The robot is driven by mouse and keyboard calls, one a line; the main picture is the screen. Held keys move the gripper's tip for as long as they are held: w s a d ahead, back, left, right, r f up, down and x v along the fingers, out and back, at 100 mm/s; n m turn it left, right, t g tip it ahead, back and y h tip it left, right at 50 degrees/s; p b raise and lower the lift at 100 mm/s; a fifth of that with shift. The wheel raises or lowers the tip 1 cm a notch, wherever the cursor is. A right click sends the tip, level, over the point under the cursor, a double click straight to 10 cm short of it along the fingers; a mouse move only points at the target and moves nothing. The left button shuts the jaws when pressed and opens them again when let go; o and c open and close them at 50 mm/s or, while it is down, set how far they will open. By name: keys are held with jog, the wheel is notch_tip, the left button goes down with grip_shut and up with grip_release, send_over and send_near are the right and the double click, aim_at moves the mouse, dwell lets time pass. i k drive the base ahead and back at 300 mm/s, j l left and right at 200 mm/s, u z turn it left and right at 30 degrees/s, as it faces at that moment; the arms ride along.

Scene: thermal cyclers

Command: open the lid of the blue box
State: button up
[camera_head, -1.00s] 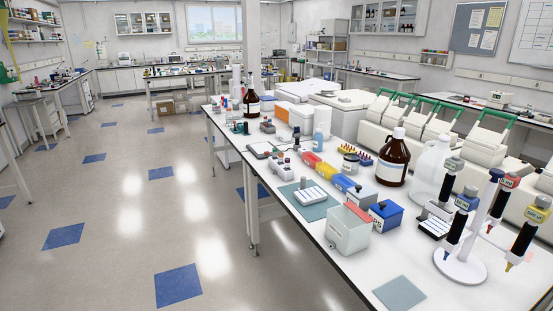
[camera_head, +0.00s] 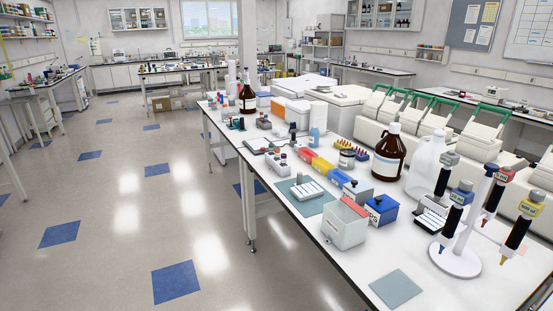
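A small blue box (camera_head: 381,211) stands on the long white bench at the right of the head view. A dark knob shows on its top, and its lid looks closed. A white label with unclear lettering is on its front. A pale grey open-topped bin (camera_head: 344,228) stands just left of it, in front of its left side. My gripper is not in view.
A pipette stand (camera_head: 455,262) and a black-and-white rack (camera_head: 432,218) stand right of the blue box. Brown (camera_head: 389,156) and clear (camera_head: 425,165) bottles stand behind it. A grey-green mat (camera_head: 396,288) lies near the bench front. Open floor (camera_head: 130,235) lies left.

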aim_at(385, 203)
jog(key=i+j+u, duration=0.3)
jog(key=i, duration=0.8)
jog(key=i+j+u, duration=0.15)
jog(key=i+u, duration=0.15)
jog(key=i, duration=0.85)
